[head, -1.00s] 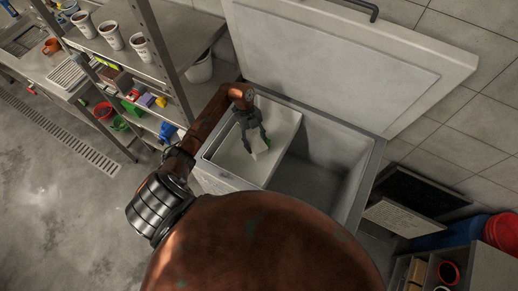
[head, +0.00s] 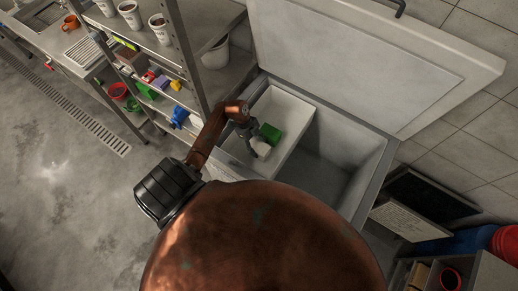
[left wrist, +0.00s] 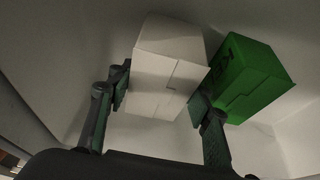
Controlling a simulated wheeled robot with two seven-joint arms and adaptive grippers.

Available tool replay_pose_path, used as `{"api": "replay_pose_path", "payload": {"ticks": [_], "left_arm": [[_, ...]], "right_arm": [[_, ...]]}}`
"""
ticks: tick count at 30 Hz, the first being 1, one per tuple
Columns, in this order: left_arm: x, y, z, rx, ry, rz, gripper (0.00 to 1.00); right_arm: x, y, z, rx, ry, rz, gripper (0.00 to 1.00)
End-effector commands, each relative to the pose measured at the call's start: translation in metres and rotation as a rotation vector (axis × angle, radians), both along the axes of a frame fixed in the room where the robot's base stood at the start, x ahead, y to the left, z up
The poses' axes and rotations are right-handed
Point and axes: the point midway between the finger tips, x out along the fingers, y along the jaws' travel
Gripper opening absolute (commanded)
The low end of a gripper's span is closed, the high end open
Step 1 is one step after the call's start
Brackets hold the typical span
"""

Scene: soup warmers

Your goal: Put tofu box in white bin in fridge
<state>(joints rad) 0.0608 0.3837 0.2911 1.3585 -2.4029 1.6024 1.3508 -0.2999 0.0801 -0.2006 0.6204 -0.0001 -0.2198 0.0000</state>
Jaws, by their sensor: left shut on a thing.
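A white box (left wrist: 168,65), which looks like the tofu box, sits between the fingers of my left gripper (left wrist: 155,110). In the head view the white box (head: 261,148) is low inside the white bin (head: 289,103), in the left part of the open chest fridge (head: 374,150). My left gripper (head: 249,137) reaches down into the bin and is shut on the white box. A green box (head: 270,133) lies in the bin right beside it; it also shows in the left wrist view (left wrist: 250,76). Whether the white box touches the bin floor is unclear. My right gripper is out of view.
The fridge lid (head: 365,55) stands open behind. The fridge's right compartment looks empty. A metal shelf with white cups (head: 158,27) and small coloured items stands at the left. Dark and white panels (head: 430,190) lean at the right.

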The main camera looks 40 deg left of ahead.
Motion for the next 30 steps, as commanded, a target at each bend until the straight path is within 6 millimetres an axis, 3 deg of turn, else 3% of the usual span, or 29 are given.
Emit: {"api": "replay_pose_path", "payload": {"ticks": [3,12,13,21,30], "left_arm": [[0.0007,-0.001,-0.0141,-0.002,0.0,0.0,0.08],[0.0005,-0.0001,-0.0158,0.0,-0.001,-0.002,0.08],[0.0001,-0.0001,-0.0168,0.001,0.0,-0.002,0.47],[0.0,-0.0001,-0.0163,0.001,0.0,-0.002,0.64],[0.0001,0.0011,-0.0128,0.001,0.0,-0.001,0.64]], "right_arm": [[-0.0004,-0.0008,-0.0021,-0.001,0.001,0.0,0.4],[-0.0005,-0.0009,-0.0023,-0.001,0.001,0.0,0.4],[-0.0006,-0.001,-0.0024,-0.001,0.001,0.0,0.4],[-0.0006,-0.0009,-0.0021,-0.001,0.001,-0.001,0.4],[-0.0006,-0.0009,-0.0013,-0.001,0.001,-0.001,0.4]]}}
